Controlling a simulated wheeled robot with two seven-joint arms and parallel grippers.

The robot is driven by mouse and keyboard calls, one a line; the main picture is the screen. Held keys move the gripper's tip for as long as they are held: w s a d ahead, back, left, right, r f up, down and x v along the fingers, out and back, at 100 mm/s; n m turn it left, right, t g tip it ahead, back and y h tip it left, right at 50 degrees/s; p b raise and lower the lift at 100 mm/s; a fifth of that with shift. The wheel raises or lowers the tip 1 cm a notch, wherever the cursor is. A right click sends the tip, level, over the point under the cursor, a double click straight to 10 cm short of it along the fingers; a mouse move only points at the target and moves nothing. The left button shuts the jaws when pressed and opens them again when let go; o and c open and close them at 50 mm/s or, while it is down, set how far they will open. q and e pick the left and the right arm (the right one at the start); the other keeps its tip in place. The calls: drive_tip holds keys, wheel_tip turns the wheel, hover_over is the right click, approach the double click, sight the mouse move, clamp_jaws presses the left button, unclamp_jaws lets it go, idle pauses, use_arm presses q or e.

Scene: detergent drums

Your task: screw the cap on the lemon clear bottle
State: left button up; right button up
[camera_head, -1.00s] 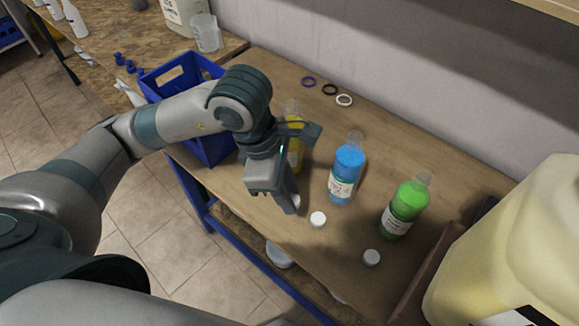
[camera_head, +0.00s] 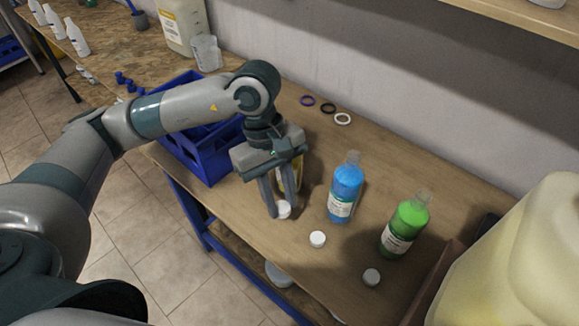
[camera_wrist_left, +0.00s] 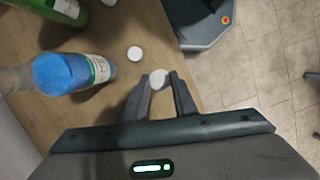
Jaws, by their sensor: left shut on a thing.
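The yellow bottle (camera_head: 297,171), which fits the lemon clear bottle, stands on the bench, mostly hidden behind my left gripper in the head view. My left gripper (camera_head: 282,207) points down in front of it, shut on a white cap (camera_head: 284,211). In the left wrist view the cap (camera_wrist_left: 158,79) sits between the fingertips of my left gripper (camera_wrist_left: 159,82). The cap is at or just above the bench top; I cannot tell which. The yellow bottle's mouth is hidden. My right gripper is not in view.
A blue bottle (camera_head: 345,193) and a green bottle (camera_head: 404,228) stand to the right. A blue crate (camera_head: 205,158) is left, rings (camera_head: 329,108) lie behind, and a large pale jug (camera_head: 510,255) blocks the right.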

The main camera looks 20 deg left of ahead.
use_arm(q)
drive_tip(key=shift+w+a+r+m+g+y, duration=0.15)
drive_tip(key=shift+w+a+m+g+y, duration=0.35)
drive_tip(key=shift+m, duration=1.25)
drive_tip(key=shift+w+a+r+m+t+y, duration=0.1)
drive_tip(key=shift+w+a+r+m+y, duration=0.15)
drive_tip(key=shift+w+a+m, duration=1.1)
drive_tip(key=shift+a+r+m+g+y, duration=0.1)
drive_tip(key=shift+a+m+g+y, duration=0.3)
drive_tip(key=shift+m, duration=1.8)
drive_tip(key=shift+w, duration=0.15)
